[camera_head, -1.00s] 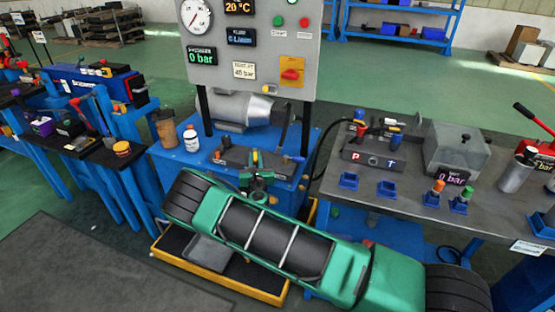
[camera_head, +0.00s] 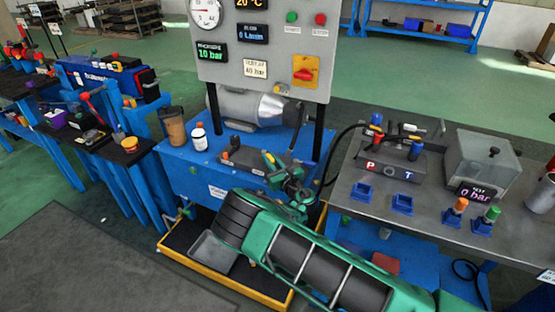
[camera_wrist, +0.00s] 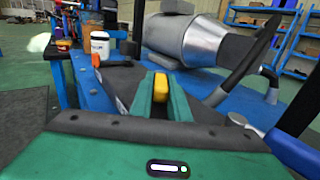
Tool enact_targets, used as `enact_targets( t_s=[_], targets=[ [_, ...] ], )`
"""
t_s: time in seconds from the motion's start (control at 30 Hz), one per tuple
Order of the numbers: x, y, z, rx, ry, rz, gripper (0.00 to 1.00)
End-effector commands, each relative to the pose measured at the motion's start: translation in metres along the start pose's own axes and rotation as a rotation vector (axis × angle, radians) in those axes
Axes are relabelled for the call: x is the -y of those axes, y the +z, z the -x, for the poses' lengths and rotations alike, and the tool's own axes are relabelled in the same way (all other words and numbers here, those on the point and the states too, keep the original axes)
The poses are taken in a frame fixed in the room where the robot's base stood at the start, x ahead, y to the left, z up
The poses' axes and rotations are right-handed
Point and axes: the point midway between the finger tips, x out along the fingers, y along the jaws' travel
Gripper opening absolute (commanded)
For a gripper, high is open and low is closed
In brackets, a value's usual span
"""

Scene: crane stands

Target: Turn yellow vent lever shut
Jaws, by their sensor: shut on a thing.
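The yellow vent lever (camera_wrist: 161,82) shows as a yellow knob between the two green fingers of my gripper (camera_wrist: 163,98) in the wrist view. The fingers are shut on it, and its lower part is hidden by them. In the head view my gripper (camera_head: 270,161) is at the right end of a dark valve block (camera_head: 244,157) on the blue bench, and it hides most of the lever there. The lever's exact angle cannot be told.
A grey panel (camera_head: 284,88) on black posts stands behind, its green display reading 10 bar. A brown bottle (camera_head: 173,127) and a white bottle (camera_head: 198,137) stand at left. A silver motor (camera_head: 250,106) lies behind the block. A grey table (camera_head: 430,210) is at right.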

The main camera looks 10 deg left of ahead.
Motion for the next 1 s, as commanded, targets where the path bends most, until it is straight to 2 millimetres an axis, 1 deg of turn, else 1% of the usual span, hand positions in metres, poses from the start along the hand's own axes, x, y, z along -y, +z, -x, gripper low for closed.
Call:
enact_targets(
  t_s=[0.03, 0.43, 0.47, 0.5, 0.53, 0.83, 0.93, 1.0],
  targets=[
    [-0.002, 0.004, -0.003, 0.007, 0.006, 0.0, 0.0],
    [-0.002, 0.004, -0.003, 0.007, 0.009, 0.0, 0.0],
    [-0.002, 0.004, -0.003, 0.007, 0.009, 0.0, 0.23],
    [-0.002, 0.004, -0.003, 0.007, 0.008, 0.0, 0.32],
    [-0.003, 0.004, -0.003, 0.006, 0.009, 0.0, 0.34],
    [-0.004, 0.003, -0.002, 0.003, 0.01, 0.0, 0.34],
    [-0.003, 0.009, -0.002, 0.003, 0.01, 0.0, 0.34],
    [-0.003, 0.018, -0.003, 0.004, 0.01, 0.001, 0.34]
  ],
)
